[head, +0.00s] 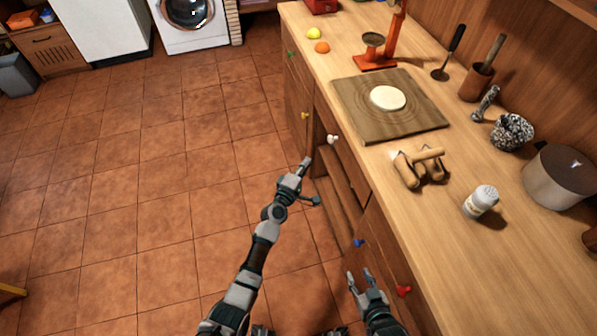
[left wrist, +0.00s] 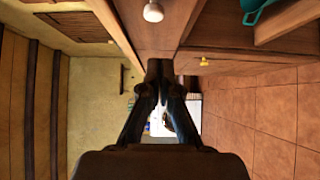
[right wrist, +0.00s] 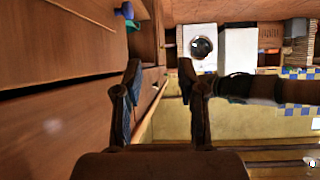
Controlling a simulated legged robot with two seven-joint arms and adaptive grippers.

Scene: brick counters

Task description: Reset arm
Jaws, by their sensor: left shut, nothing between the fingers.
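My left arm reaches out over the floor beside the counter. Its gripper (head: 305,163) is shut and empty, just left of and below the white knob (head: 333,139) on the counter front, apart from it. In the left wrist view the fingertips (left wrist: 160,68) meet, and the white knob (left wrist: 152,12) is above them. My right gripper (head: 361,277) is low beside the counter front, near the blue knob (head: 359,242) and the red knob (head: 403,291). Its fingers are apart and empty, as the right wrist view also shows (right wrist: 160,75).
The wooden counter (head: 450,240) holds a board (head: 360,112) with dough (head: 388,98), a shaker (head: 481,201) and a pot (head: 559,176). Below the white knob is an open recess (head: 335,190). A yellow knob (head: 305,115) is farther along. The tiled floor (head: 150,190) at left is clear.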

